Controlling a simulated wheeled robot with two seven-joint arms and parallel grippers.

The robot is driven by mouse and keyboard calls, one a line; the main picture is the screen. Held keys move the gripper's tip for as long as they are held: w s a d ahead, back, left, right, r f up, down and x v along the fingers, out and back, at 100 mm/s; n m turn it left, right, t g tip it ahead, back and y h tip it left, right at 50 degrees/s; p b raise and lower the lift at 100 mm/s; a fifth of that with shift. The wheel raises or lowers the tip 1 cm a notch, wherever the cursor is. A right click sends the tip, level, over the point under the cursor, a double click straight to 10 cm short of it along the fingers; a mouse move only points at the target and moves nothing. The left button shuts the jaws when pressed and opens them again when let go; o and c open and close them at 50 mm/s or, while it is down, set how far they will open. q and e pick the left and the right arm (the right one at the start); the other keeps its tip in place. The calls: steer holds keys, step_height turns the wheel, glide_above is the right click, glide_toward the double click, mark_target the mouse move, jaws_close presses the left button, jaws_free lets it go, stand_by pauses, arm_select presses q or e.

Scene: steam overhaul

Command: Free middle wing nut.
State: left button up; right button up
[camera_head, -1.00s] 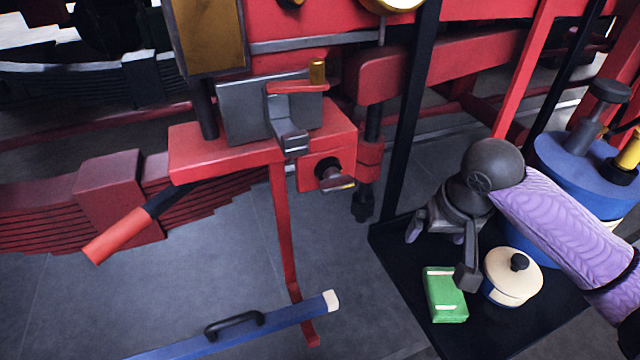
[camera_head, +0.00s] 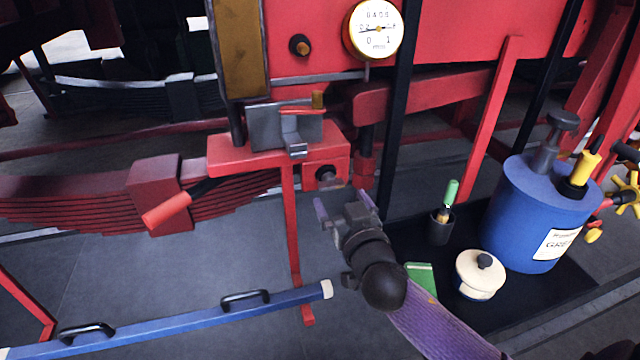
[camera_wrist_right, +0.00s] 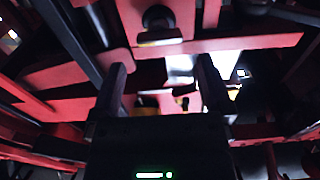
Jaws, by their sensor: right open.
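A small wing nut (camera_head: 328,181) sits on a dark stud on the front of the red block below the vice-like clamp (camera_head: 285,128). I cannot tell whether it is the middle one. In the right wrist view a wing nut (camera_wrist_right: 160,38) shows at the top centre, beyond the fingers. My right gripper (camera_head: 341,204) is open and empty, just below and in front of the red block, its fingers pointing towards it. In the wrist view the open fingers (camera_wrist_right: 162,68) stand apart with nothing between their tips. My left gripper is not in view.
A black tray (camera_head: 540,300) at the right holds a blue can (camera_head: 540,220), a cream-lidded pot (camera_head: 480,274), a dark cup (camera_head: 440,228) and a green box (camera_head: 421,277). A lever with a red grip (camera_head: 167,213) sticks out left. A blue bar (camera_head: 190,320) crosses low in front.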

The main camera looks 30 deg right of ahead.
mark_target(334, 187)
steer(key=x, duration=0.5)
steer(key=shift+w+d, duration=0.2)
steer(key=shift+w, duration=0.3)
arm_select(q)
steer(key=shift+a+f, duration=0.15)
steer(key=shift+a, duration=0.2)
arm_select(e)
steer(key=shift+c, duration=0.3)
steer(key=shift+c, duration=1.3)
steer(key=c, duration=0.8)
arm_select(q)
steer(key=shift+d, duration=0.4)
